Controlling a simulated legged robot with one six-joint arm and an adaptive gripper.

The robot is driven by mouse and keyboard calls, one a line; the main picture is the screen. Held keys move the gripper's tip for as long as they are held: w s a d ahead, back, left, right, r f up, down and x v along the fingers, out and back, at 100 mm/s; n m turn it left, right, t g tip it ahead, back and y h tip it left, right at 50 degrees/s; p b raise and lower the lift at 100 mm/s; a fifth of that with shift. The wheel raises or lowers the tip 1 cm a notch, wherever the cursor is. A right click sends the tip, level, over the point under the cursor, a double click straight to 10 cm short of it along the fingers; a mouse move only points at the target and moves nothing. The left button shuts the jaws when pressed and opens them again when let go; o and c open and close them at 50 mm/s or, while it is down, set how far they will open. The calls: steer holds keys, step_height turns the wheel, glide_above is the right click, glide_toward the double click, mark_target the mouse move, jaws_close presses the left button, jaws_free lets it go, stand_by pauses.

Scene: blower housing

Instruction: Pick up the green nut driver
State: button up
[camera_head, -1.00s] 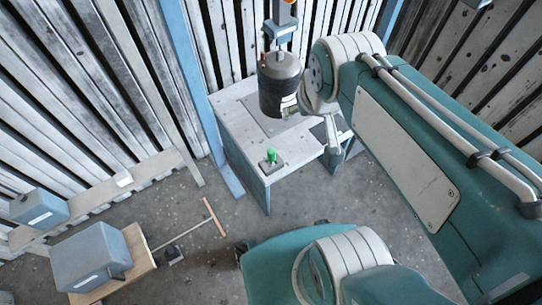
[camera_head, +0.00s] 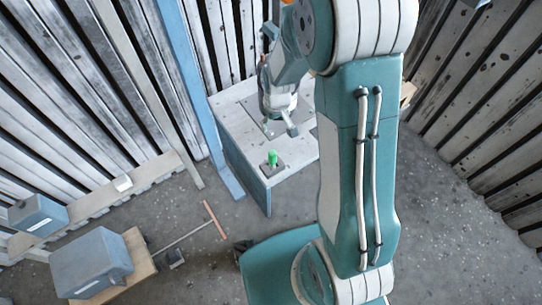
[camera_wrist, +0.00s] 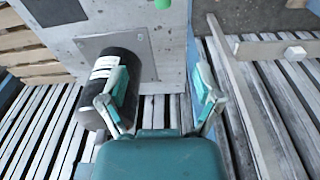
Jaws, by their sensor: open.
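The green nut driver (camera_head: 272,158) stands upright on a small dark base near the front corner of the grey table (camera_head: 227,122). In the wrist view its green top (camera_wrist: 162,4) shows at the upper edge, partly cut off. My gripper (camera_head: 280,129) is above the table, behind the nut driver in the head view and apart from it. In the wrist view my gripper (camera_wrist: 165,88) has its two fingers wide apart with nothing between them.
A dark cylinder (camera_wrist: 120,75) stands on a grey plate on the table, close to the left finger in the wrist view. A blue post (camera_head: 190,90) rises beside the table. Blue boxes (camera_head: 92,262) stand at lower left. A T-shaped tool (camera_head: 190,236) lies on the floor.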

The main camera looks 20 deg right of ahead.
steer(key=g, duration=0.1)
glide_above(273, 155)
steer(key=shift+n, duration=0.4)
step_height(273, 155, down, 12)
steer(key=shift+f, duration=0.2)
step_height(273, 155, down, 5)
steer(key=shift+f, duration=0.1)
steer(key=shift+w+f, duration=0.25)
steer(key=shift+f, duration=1.2)
steer(key=shift+w+f, duration=0.2)
steer(key=shift+f, duration=1.25)
steer(key=shift+c, duration=0.3)
jaws_close()
